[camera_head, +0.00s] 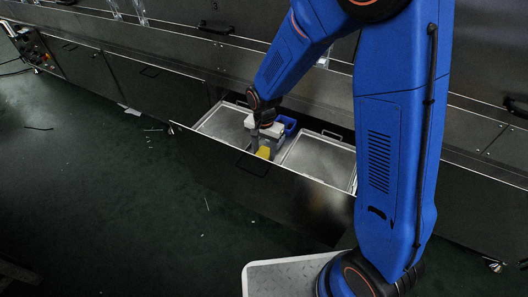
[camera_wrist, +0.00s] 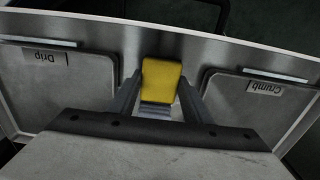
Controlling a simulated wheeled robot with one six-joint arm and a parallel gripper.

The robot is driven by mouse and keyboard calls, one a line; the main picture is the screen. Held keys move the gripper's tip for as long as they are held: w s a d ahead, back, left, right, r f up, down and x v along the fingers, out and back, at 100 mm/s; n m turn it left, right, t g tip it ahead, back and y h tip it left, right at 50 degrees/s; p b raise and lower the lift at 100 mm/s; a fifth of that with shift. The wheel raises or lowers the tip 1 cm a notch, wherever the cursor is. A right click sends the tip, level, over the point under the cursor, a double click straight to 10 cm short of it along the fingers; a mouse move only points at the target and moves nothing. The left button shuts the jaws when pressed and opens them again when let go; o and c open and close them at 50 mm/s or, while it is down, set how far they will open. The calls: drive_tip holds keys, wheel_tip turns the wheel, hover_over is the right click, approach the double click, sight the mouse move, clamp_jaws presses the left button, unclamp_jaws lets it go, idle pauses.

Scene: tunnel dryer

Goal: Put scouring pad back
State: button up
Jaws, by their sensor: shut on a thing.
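A yellow scouring pad (camera_wrist: 161,80) is held between the two fingers of my gripper (camera_wrist: 160,92) in the wrist view. In the head view my gripper (camera_head: 262,144) points down into an open drawer (camera_head: 250,172), with the yellow pad (camera_head: 263,152) at its tip, between two metal trays. The gripper is shut on the pad. From these views I cannot tell whether the pad touches the drawer bottom.
The drawer's front wall stands close by. Dark floor in front is mostly clear.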

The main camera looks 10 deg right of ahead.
drive_tip(key=shift+f, duration=0.25)
drive_tip(key=shift+f, duration=0.15)
drive_tip(key=o, duration=1)
